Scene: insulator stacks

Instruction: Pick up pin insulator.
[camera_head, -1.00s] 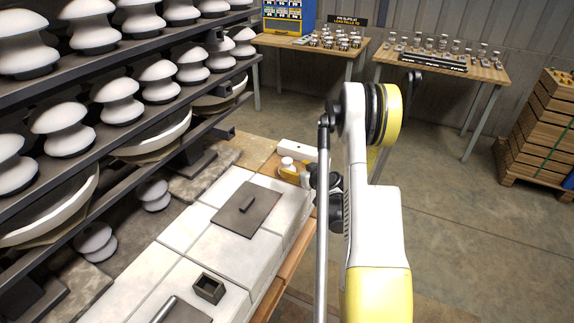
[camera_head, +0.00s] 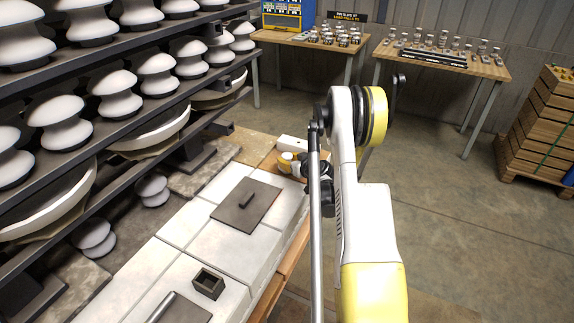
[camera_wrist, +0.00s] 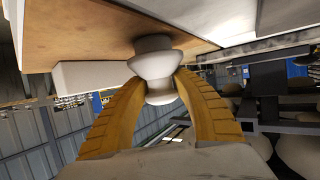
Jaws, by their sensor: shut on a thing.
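The pin insulator (camera_wrist: 155,62) is a white, waisted porcelain piece with a dark edge at its end. In the wrist view it sits between the two yellow ribbed fingers of my gripper (camera_wrist: 160,85), which are shut on it. It is close to the brown wooden surface (camera_wrist: 90,32); I cannot tell whether it touches it. In the head view my gripper (camera_head: 290,160) is at the far end of the bench, small and partly hidden by my arm, with a bit of the white insulator (camera_head: 286,156) showing.
A white bar (camera_head: 292,143) lies just behind my gripper. A dark plate with a handle (camera_head: 246,205) and a small dark box (camera_head: 208,283) rest on the white blocks. The shelf rack (camera_head: 110,134) with several insulators stands at the left. Open floor lies right.

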